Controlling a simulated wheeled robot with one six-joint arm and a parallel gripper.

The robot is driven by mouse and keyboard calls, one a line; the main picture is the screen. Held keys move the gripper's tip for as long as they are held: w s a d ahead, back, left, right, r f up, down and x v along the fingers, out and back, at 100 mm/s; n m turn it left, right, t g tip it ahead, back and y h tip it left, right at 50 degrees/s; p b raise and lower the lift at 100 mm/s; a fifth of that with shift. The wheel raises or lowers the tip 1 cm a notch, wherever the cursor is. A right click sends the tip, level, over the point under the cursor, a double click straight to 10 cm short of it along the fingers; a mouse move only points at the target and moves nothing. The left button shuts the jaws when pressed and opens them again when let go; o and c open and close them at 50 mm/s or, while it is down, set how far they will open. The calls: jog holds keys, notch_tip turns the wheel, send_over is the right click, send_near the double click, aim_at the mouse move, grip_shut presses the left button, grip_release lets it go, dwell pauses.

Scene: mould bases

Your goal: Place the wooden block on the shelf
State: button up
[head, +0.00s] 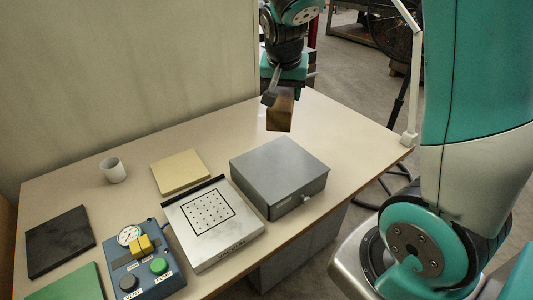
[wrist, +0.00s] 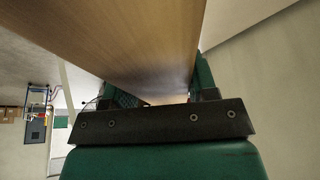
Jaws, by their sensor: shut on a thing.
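The wooden block (head: 280,113) is brown and hangs in the air above the far part of the table, behind the grey metal box. My gripper (head: 272,95) is shut on it, and the block sticks out below the fingers. In the wrist view the block (wrist: 135,40) fills the upper middle, between the fingers of my gripper (wrist: 155,95), and hides much of what lies beyond. I cannot make out for sure which thing is the shelf in either view.
The table (head: 320,120) holds a grey metal box (head: 280,170), a perforated vacuum plate (head: 212,222), a tan square (head: 180,172), a white cup (head: 112,170), a gauge control box (head: 145,262), a black slab (head: 60,242) and a green slab (head: 75,286). A wall stands behind at left. The table's far right is clear.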

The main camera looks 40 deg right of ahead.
aim_at(279, 161)
jog(key=shift+w+f, duration=0.2)
jog(key=shift+f, duration=0.1)
notch_tip(279, 161, down, 19)
jog(key=p, duration=0.4)
jog(key=shift+w+a+f, duration=0.1)
jog(key=shift+f, duration=0.05)
jog(key=shift+f, duration=0.2)
jog(key=o, duration=1.1)
jog(key=shift+r, duration=0.1)
